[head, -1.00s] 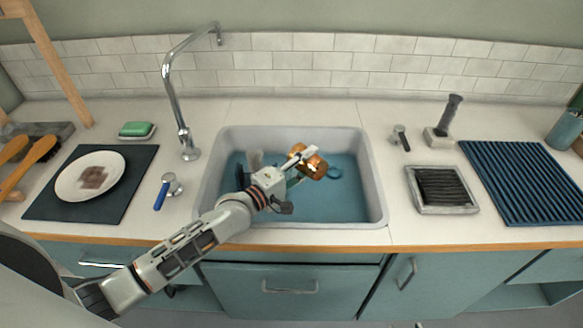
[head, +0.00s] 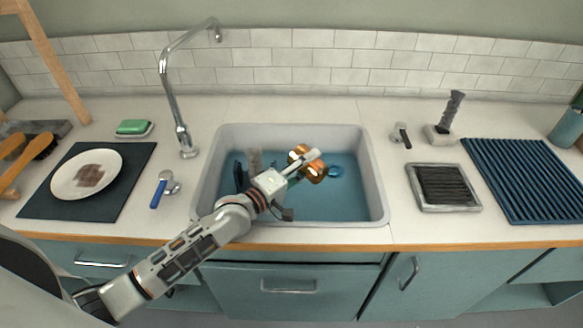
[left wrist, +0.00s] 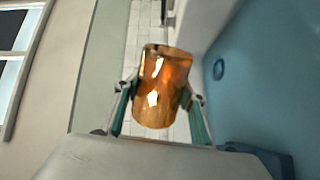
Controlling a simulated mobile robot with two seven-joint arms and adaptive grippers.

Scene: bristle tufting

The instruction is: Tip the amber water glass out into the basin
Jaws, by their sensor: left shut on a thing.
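The amber glass (head: 316,173) is held over the basin (head: 379,195), which has a pale rim and a blue inside. My left gripper (head: 306,162) is shut on the glass, one finger crossing in front of it. The glass looks tipped well over in the head view. In the left wrist view the glass (left wrist: 160,90) sits between the two fingers, with the blue basin inside to the right. I cannot tell whether any water is left in it or flowing out. My right gripper is not in view.
A tall chrome faucet (head: 184,138) stands at the basin's back left. A dark upright object (head: 239,177) is in the basin's left part. A blue-handled tap (head: 162,188) is left of the basin. A plate (head: 87,175) lies on a dark mat; a ribbed blue mat (head: 525,180) is far right.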

